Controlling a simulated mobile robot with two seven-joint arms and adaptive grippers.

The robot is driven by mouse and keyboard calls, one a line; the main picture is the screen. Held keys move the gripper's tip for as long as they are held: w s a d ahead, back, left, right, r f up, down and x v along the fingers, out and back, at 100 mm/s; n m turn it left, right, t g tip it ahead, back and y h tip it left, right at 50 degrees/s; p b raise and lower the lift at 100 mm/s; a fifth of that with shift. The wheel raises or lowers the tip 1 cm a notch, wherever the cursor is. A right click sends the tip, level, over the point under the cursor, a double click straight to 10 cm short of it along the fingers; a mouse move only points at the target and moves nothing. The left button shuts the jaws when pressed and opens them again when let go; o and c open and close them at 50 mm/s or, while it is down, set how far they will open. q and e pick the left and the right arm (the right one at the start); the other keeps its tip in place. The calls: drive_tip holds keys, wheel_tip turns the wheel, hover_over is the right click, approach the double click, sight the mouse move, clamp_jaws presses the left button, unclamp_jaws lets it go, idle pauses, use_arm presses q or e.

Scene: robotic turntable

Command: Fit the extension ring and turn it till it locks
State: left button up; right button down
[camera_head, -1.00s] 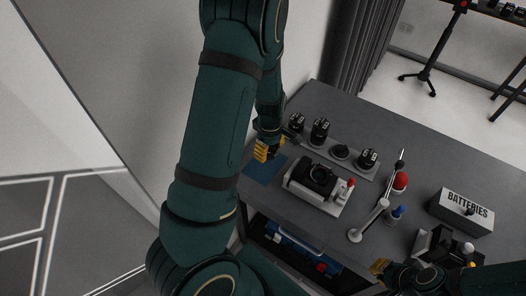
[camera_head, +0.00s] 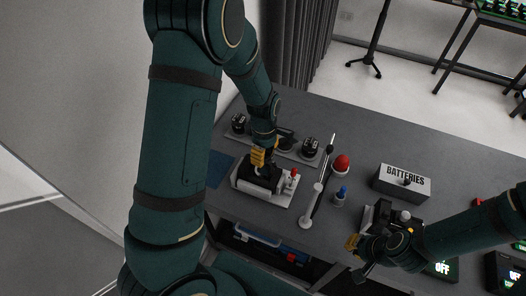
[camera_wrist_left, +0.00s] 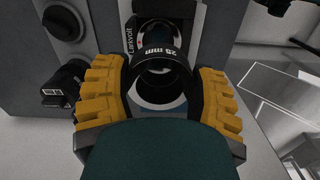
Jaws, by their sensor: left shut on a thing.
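The black extension ring (camera_wrist_left: 160,68), marked "25 mm", sits between the yellow fingers of my left gripper (camera_wrist_left: 160,98) in the left wrist view. My left gripper (camera_head: 260,158) is shut on it, over the camera (camera_head: 265,176). The black camera body (camera_wrist_left: 165,36) shows behind the ring in the left wrist view. It rests in a white cradle (camera_head: 250,192) with a red-topped post. I cannot tell whether the ring touches the camera's mount. My right gripper (camera_head: 354,243) is by a black device (camera_head: 378,217) at the table's front right; its opening is unclear.
A grey rack behind the cradle holds black lens-like parts (camera_head: 310,147), partly hidden by my left arm. A blue mat (camera_head: 220,168) lies left of the cradle. Right of it stand a white post (camera_head: 307,217), a red dome (camera_head: 341,163), a blue knob (camera_head: 341,194) and a batteries box (camera_head: 402,182).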

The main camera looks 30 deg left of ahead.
sight(265, 172)
use_arm(q)
drive_tip(key=shift+f, duration=0.1)
use_arm(e)
drive_tip(key=shift+f, duration=0.1)
